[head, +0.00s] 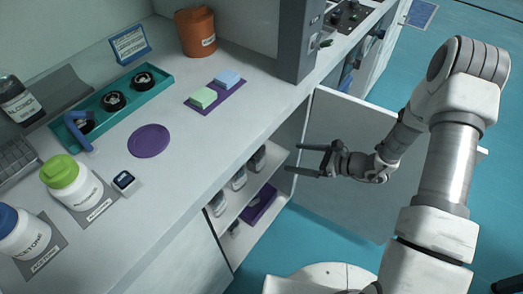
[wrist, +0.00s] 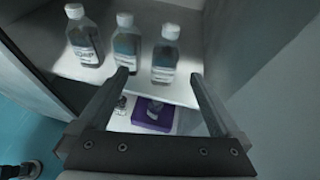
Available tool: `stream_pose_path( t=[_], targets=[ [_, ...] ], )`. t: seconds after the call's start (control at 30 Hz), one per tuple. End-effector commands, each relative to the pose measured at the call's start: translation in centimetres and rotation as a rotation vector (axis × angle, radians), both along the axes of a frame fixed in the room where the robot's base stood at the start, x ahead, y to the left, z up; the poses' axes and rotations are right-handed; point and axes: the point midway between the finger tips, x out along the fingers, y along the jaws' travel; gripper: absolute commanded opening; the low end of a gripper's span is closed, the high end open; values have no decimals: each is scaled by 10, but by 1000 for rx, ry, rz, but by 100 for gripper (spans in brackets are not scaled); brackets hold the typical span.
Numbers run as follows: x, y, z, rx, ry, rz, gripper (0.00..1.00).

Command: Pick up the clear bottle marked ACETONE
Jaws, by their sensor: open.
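My gripper (head: 294,158) is open and empty in front of the open cabinet under the counter; its fingers also show in the wrist view (wrist: 159,75). Three clear bottles with pale caps stand upright on the cabinet's upper shelf: a left one (wrist: 83,42), a middle one (wrist: 127,44) and a right one (wrist: 164,58). In the wrist view the middle and right bottles appear beyond the gap between the fingertips, not touched. Their labels are too small to read, so I cannot tell which is marked ACETONE. A white, blue-capped bottle (head: 24,232) reading ACETONE stands on the counter.
The lower shelf holds a purple tray (wrist: 141,121) and a small bottle (wrist: 121,103). The open cabinet door (head: 345,125) stands to the right, behind my gripper. The counter holds a green-capped bottle (head: 70,182), a teal tray (head: 160,73) and an orange-brown container (head: 197,35).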

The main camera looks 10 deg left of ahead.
Motion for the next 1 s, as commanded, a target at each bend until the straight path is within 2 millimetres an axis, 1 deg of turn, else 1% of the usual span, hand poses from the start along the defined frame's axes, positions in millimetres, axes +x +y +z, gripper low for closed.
stream_pose_path(
  t=[0.03, 0.07, 0.17, 0.27, 0.7, 0.83, 1.0],
  targets=[
    [0, -1, -11, 8, 16, -19, 100],
    [0, -1, -15, 11, 23, -29, 100],
    [2, 0, -22, 17, 35, -47, 100],
    [4, 7, -28, 18, 37, -50, 100],
    [27, 88, -63, 17, 37, -47, 100],
    [32, 102, -67, 18, 36, -48, 100],
    [35, 111, -70, 17, 37, -49, 100]
  ],
)
